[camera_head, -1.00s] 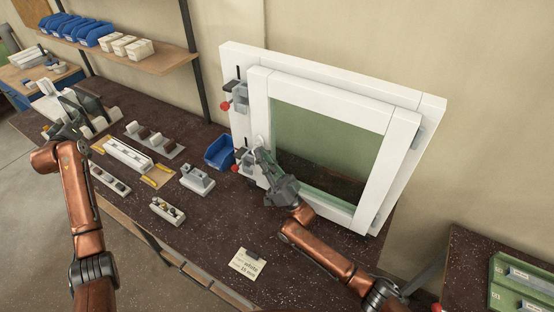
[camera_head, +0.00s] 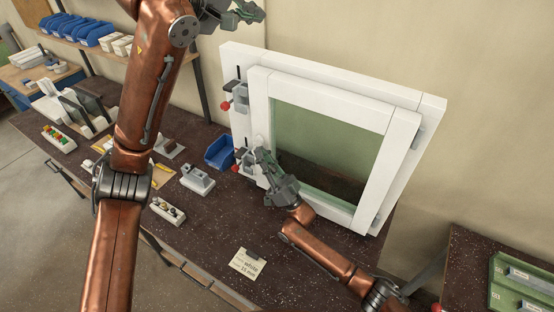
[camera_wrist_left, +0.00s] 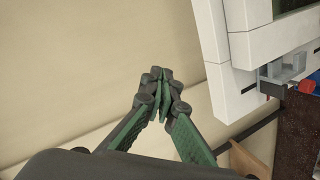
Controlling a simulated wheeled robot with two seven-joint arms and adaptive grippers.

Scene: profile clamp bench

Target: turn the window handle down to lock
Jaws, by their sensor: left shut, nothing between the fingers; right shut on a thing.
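The white window (camera_head: 410,140) stands upright at the back of the bench, with a pale green pane. My right gripper (camera_head: 262,153) is at the left side of its inner sash, shut on the window handle (camera_head: 257,141). The fingers hide most of the handle, so its exact angle is hard to tell. My left gripper (camera_head: 247,12) is raised high, above the window's upper left corner, shut and empty. In the left wrist view its fingertips (camera_wrist_left: 160,82) meet in front of the bare wall, with the window corner (camera_wrist_left: 255,50) to the right.
Clamps with red knobs (camera_head: 226,106) hold the window's left edge. A blue bin (camera_head: 220,152) and small grey fixtures (camera_head: 198,180) stand left of it. A note card (camera_head: 247,264) lies in front on clear bench. A shelf with blue bins (camera_head: 97,34) hangs at upper left.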

